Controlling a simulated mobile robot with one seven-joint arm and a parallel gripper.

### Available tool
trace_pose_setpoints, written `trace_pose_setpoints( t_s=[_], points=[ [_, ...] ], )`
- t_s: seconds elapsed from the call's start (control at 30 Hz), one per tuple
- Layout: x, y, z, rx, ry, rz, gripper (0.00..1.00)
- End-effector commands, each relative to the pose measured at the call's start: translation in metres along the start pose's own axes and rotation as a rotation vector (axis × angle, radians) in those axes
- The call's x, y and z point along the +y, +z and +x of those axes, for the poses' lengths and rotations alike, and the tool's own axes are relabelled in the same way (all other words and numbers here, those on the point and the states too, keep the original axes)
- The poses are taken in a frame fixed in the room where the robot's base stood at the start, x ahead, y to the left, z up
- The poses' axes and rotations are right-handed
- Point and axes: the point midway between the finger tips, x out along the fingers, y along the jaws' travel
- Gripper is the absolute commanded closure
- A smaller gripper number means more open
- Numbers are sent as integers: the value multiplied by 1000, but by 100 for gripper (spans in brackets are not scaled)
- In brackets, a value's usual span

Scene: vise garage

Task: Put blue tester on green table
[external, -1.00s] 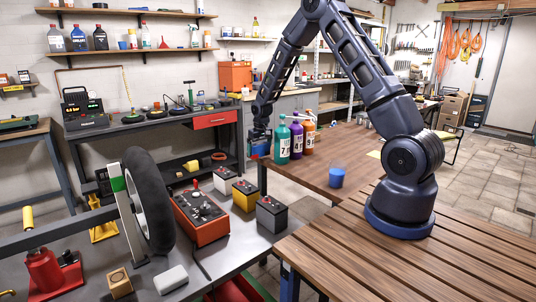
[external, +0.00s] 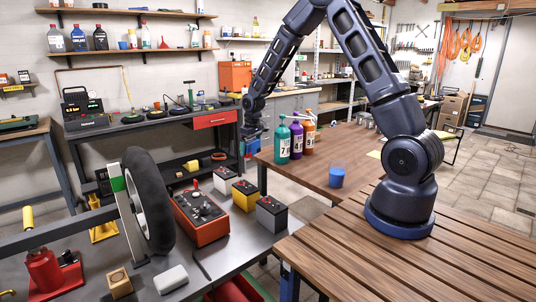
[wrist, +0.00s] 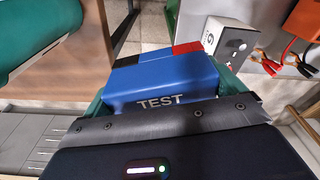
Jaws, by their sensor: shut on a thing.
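The blue tester (wrist: 165,80) is a blue box marked TEST, with a red and a black patch on its far edge. My gripper (wrist: 166,92) is shut on it, with green finger pads at its two sides. In the external view the tester (external: 252,147) hangs below my gripper (external: 252,138), in the air just left of the brown wooden table with the bottles. My fingers are small and dark there. I cannot make out a plainly green table top in these frames.
A teal bottle (external: 283,139), a purple bottle and an orange bottle stand close right of the tester. A blue cup (external: 337,176) is on the same brown table (external: 315,170). Several batteries (external: 244,195) and a wheel (external: 147,202) occupy the grey front bench.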

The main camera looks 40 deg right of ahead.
Motion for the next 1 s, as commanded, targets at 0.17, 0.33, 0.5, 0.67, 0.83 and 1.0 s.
trace_pose_setpoints(
  t_s=[0.17,0.33,0.5,0.67,0.83,1.0],
  points=[
    [-68,13,0,-10,-32,-270,37],
    [-133,34,-2,-16,-65,-557,37],
    [-194,62,-5,-19,-98,-851,37],
    [-250,94,-9,-18,-130,-1138,37],
    [-302,136,-14,-13,-164,-1448,37],
    [-340,173,-19,-5,-193,-1710,37]
  ],
)
